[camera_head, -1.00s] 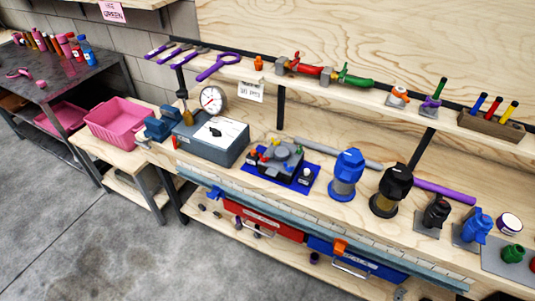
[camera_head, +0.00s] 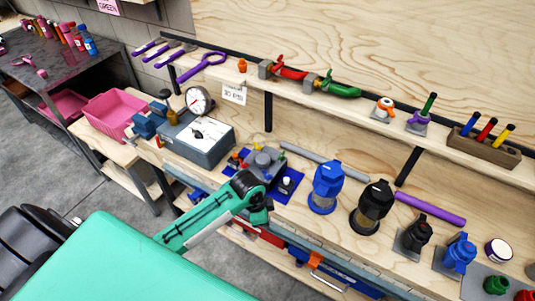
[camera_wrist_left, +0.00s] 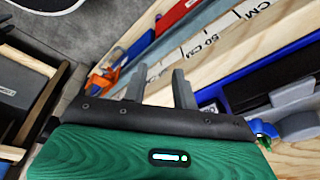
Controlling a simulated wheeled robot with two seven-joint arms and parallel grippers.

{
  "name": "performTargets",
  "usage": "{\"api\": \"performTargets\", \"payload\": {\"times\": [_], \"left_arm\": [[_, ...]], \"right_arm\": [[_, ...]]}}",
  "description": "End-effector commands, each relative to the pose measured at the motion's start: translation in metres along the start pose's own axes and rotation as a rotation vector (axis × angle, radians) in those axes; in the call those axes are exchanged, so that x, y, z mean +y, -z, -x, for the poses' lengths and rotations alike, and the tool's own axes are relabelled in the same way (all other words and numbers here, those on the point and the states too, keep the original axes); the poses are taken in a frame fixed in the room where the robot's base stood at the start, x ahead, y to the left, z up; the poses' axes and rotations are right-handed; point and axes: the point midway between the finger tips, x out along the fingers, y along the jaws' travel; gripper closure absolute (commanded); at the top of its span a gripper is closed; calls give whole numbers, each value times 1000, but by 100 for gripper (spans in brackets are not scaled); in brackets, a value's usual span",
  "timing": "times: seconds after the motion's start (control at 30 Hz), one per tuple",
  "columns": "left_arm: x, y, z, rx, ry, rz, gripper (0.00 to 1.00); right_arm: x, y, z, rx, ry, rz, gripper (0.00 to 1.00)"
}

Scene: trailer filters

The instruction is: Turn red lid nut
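A grey block-shaped housing (camera_head: 263,162) with small coloured nuts or knobs sits on a blue mat (camera_head: 287,191) on the bench. A small red piece (camera_head: 244,166) shows on its left side, too small to make out clearly; my arm partly covers the mat's front. My left arm reaches in from the lower left, its dark end just in front of the housing; the fingers cannot be made out there. In the left wrist view, my left gripper (camera_wrist_left: 159,82) has two grey fingers spread apart with nothing between them, above the bench's front edge. My right gripper is not in view.
A grey box with a dial gauge (camera_head: 199,100) stands left of the housing, and a pink bin (camera_head: 112,112) beyond it. Blue (camera_head: 326,185) and black (camera_head: 372,205) filter units stand to the right. A shelf with tools runs behind. A ruler strip (camera_wrist_left: 205,38) lines the front edge.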

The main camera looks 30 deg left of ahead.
Motion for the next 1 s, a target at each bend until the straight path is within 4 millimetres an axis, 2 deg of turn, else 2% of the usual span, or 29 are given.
{"api": "performTargets", "payload": {"times": [0.03,0.17,0.37,0.57,0.7,0.8,1.0], "left_arm": [[-12,4,13,-6,5,-47,72],[-33,10,31,-29,-10,-160,72],[-73,17,69,-74,-36,-353,72],[-126,14,114,-133,-75,-529,72],[-164,6,151,-167,-106,-630,72],[-183,0,174,-181,-126,-680,72],[-198,-6,194,-189,-150,-726,72]], "right_arm": [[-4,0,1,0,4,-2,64],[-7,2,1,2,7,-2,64],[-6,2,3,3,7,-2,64],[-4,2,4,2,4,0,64],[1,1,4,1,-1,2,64],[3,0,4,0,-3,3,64],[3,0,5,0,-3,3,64]]}}
